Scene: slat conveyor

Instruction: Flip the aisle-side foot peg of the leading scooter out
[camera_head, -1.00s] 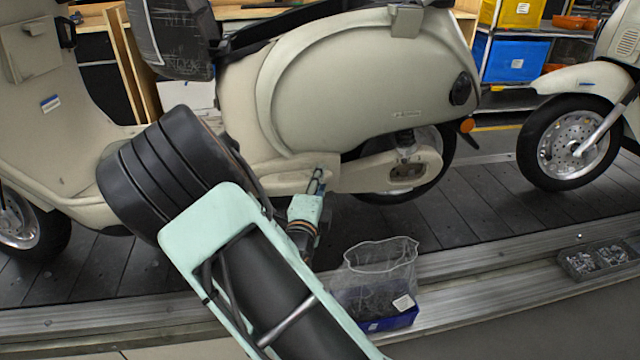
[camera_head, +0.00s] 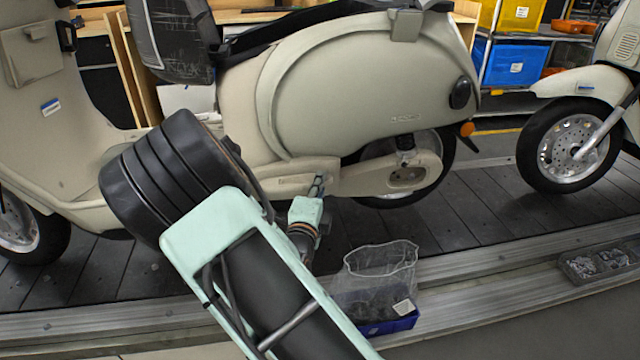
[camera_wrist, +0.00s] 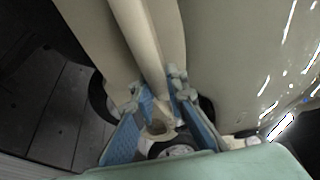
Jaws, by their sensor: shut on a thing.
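The leading scooter (camera_head: 330,100) is cream-coloured and stands on the slat conveyor, its side toward me. My gripper (camera_head: 318,184) is at its lower side, under the rear body panel and just ahead of the rear wheel. In the wrist view, the blue-padded fingers of my gripper (camera_wrist: 158,112) stand on both sides of a small beige piece with a hollow end, which looks like the foot peg (camera_wrist: 158,124). The fingers are shut on it. In the head view the peg is too small and covered to make out, so its angle is unclear.
A blue bin with a clear bag (camera_head: 385,322) stands on the conveyor's edge rail, close to the right of my arm. A tray of small parts (camera_head: 600,262) lies farther right. A second scooter (camera_head: 575,130) stands behind at the right. Dark slats (camera_head: 480,210) between them are clear.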

